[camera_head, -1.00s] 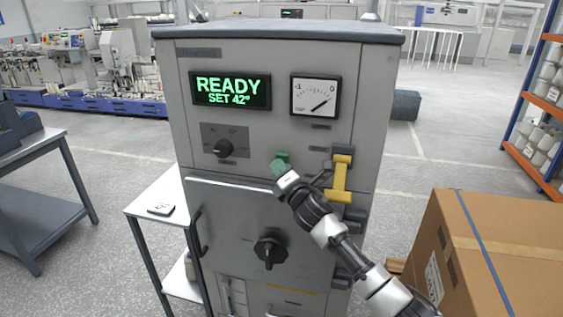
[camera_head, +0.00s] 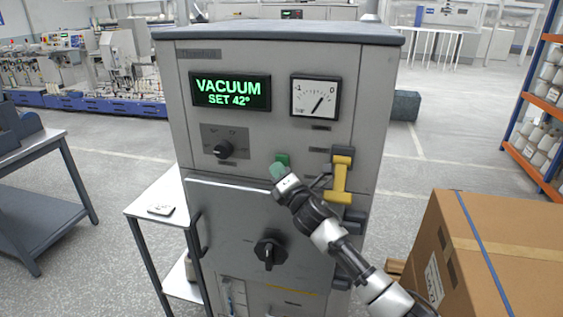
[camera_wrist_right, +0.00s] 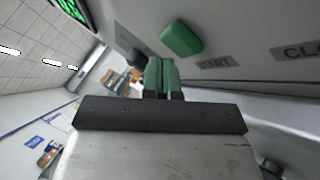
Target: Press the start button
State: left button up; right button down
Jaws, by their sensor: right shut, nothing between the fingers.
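The green start button (camera_head: 283,159) is on the front of the grey machine (camera_head: 187,120), below the display and gauge. It also shows in the right wrist view (camera_wrist_right: 181,38), beside a label that ends in "ART". My right gripper (camera_head: 278,170) has green fingertips and is just below and in front of the button. In the wrist view its fingers (camera_wrist_right: 161,74) are together with nothing held, close to the button; I cannot tell whether they touch it. The display (camera_head: 231,92) reads "VACUUM SET 42°". My left gripper is not in view.
A yellow latch handle (camera_head: 341,178) is right of the button. A black knob (camera_head: 224,149) is to the left, and a dark star handle (camera_head: 269,252) is on the door below. A cardboard box (camera_head: 510,245) stands at the right and a side table (camera_head: 150,203) at the left.

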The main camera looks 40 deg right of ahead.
jog(key=shift+a, duration=0.15)
jog(key=s+a, duration=0.1)
jog(key=a, duration=0.1)
jog(key=s+a+p, duration=0.1)
jog(key=s, duration=0.1)
jog(key=shift+s+a, duration=0.2)
jog(key=shift+a, duration=0.2)
dwell(0.8)
